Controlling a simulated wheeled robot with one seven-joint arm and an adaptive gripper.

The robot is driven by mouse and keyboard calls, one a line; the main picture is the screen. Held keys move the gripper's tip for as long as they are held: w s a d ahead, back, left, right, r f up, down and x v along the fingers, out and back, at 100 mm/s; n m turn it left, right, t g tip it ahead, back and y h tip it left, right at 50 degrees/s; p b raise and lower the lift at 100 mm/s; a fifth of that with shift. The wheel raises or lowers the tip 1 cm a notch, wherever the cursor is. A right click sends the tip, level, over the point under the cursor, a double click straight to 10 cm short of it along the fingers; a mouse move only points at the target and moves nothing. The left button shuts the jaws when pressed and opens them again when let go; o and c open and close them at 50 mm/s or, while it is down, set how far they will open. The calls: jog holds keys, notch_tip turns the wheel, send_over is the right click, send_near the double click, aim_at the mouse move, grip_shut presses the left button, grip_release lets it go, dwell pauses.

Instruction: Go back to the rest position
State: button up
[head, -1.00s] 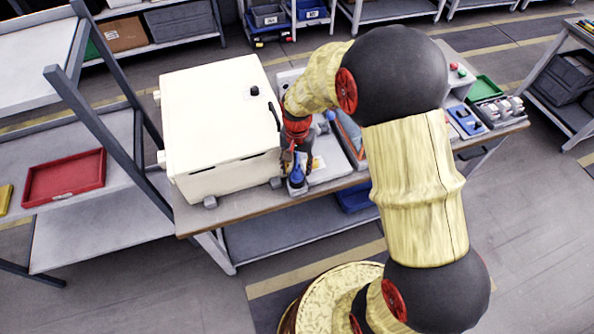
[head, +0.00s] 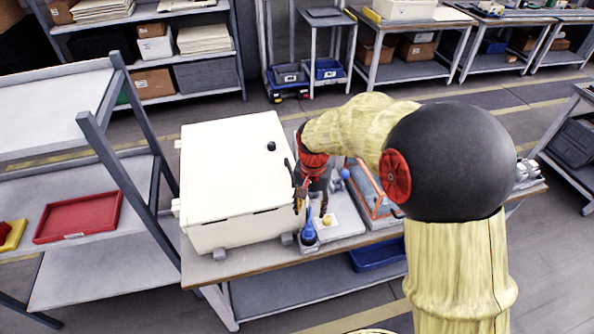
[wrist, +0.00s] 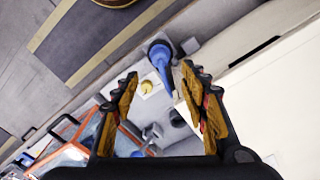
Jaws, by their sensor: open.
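My gripper (head: 313,200) is above the workbench, beside the right side of the white cabinet (head: 230,170). In the wrist view my gripper (wrist: 165,92) has its two orange-padded fingers spread apart with nothing between them. A blue screwdriver (head: 309,230) stands in a holder on a grey plate near the bench's front edge. In the wrist view the screwdriver (wrist: 162,66) appears beyond the fingertips, apart from them. A yellow round piece (wrist: 147,87) sits on a pale patch of the plate.
An orange-rimmed case (head: 372,195) lies right of the plate, partly hidden by my arm. A rack with a red tray (head: 78,217) stands at the left. A blue bin (head: 377,252) is under the workbench (head: 260,262). Shelves line the back; floor shows at the right.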

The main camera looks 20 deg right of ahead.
jog(key=s+r+n+t+b, duration=0.2)
jog(key=s+r+n+t, duration=0.3)
jog(key=s+r, duration=1.3)
jog(key=s+n, duration=0.1)
jog(key=s, duration=0.3)
jog(key=shift+n+t, duration=0.3)
jog(key=shift+n, duration=0.1)
dwell(1.6)
